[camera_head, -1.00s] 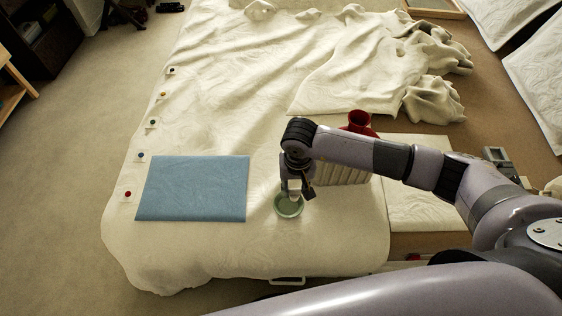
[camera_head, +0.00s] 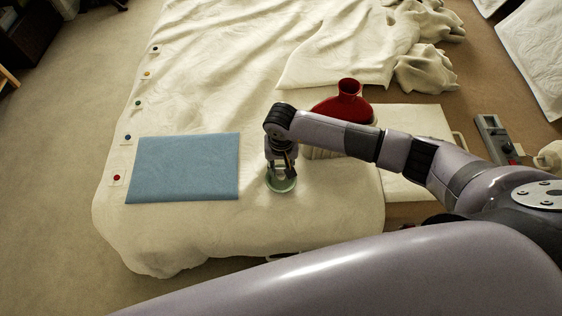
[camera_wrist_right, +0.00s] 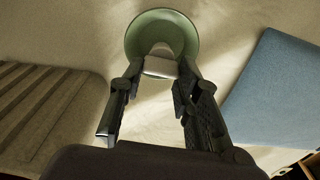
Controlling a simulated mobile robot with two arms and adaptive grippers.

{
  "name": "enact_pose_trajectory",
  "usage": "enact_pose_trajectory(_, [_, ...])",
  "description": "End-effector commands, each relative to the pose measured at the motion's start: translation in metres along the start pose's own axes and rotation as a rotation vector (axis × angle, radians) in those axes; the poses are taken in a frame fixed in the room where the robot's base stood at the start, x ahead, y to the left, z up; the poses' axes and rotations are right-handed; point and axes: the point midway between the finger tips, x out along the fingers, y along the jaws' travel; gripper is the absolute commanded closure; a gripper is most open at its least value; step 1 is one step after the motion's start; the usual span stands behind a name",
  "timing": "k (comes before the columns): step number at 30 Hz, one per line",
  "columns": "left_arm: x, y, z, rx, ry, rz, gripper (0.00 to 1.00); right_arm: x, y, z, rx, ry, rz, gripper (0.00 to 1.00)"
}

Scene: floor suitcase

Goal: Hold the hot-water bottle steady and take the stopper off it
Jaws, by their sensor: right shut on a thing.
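The red hot-water bottle (camera_head: 338,108) stands upright at the bed's right side, behind my right arm, which hides its lower part. Its wide neck shows at the top, with no stopper visible in it. My right gripper (camera_head: 281,173) points down over a small green dish (camera_head: 283,188), well apart from the bottle. In the right wrist view its fingers (camera_wrist_right: 155,95) are shut on a small pale piece, apparently the stopper (camera_wrist_right: 160,68), over the dish (camera_wrist_right: 142,30). I cannot tell whether the piece touches the dish. My left gripper is not in view.
A blue mat (camera_head: 183,168) lies left of the dish. A ribbed cream block (camera_head: 318,154) is partly hidden under my right arm. Several coloured buttons line the bed's left edge. Rumpled bedding (camera_head: 345,50) lies behind. A grey device (camera_head: 493,138) lies at right.

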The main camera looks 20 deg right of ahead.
Motion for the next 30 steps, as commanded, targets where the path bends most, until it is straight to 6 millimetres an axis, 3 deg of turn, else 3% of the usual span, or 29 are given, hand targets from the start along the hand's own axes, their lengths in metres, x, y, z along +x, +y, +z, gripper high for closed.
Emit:
enact_pose_trajectory(6, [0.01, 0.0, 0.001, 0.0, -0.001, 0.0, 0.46, 0.016, -0.001, 0.001, 0.001, -0.001, -0.001, 1.0])
enact_pose_trajectory(17, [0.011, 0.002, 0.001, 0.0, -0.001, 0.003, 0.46, 0.018, 0.0, 0.001, 0.0, 0.0, -0.001, 1.0])
enact_pose_trajectory(18, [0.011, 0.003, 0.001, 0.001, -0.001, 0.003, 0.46, 0.018, 0.0, 0.001, 0.0, 0.0, 0.0, 0.69])
enact_pose_trajectory(30, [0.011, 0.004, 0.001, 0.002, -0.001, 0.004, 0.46, 0.018, 0.0, 0.001, 0.0, 0.0, 0.0, 0.46])
